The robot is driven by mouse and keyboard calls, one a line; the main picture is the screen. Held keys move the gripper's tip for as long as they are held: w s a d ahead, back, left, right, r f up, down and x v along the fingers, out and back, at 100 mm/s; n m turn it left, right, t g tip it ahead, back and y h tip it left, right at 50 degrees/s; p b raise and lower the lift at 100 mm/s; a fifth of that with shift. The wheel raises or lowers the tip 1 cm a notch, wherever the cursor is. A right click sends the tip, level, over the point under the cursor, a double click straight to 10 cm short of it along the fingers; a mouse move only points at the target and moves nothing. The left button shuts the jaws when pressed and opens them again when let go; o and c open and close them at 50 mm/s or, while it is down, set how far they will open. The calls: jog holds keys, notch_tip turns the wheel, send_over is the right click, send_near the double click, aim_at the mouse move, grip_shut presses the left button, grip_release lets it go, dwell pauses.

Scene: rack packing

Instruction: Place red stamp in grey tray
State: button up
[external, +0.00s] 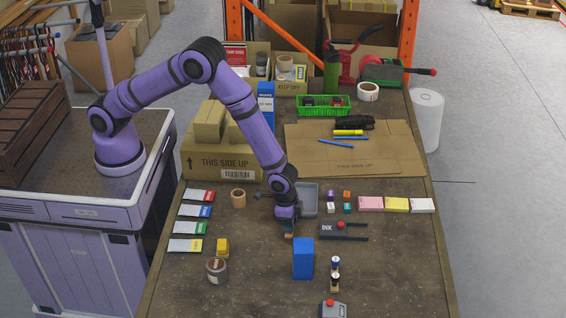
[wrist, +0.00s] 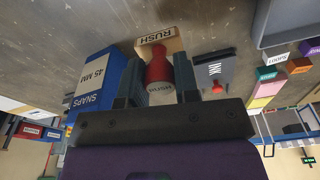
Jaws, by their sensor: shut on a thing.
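The red stamp (wrist: 157,68) has a red handle and a wooden base marked RUSH. In the wrist view its handle is between the two fingers of my gripper (wrist: 158,88), which is shut on it. In the external view my gripper (external: 287,213) points down over the bench, and the stamp's wooden base (external: 289,235) shows just below it. I cannot tell whether the base touches the bench. The grey tray (external: 310,193) lies just behind and right of my gripper, partly hidden by my arm. Its edge also shows at the wrist view's upper right (wrist: 280,38).
A blue box (external: 303,259) stands close in front of my gripper. An INK pad (external: 332,229) with a red-topped item lies to the right. Small coloured blocks (external: 332,208) sit right of the tray. A tape roll (external: 238,198) is to the left.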

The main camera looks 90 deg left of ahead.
jog(key=s+a+n, duration=0.3)
jog(key=s+a, duration=0.3)
jog(key=a, duration=0.5)
jog(key=s+a+n, duration=0.2)
jog(key=s+a, duration=0.4)
jog(key=a, duration=0.4)
send_over(304, 203)
jog(key=shift+s+f+y, duration=0.3)
jog(key=shift+f, duration=1.8)
jog(key=shift+f, duration=0.1)
jog(key=o, duration=0.9)
notch_tip(304, 203, up, 12)
jog(key=s, duration=0.1)
jog(key=shift+s+d, duration=0.15)
jog(key=shift+s, duration=0.05)
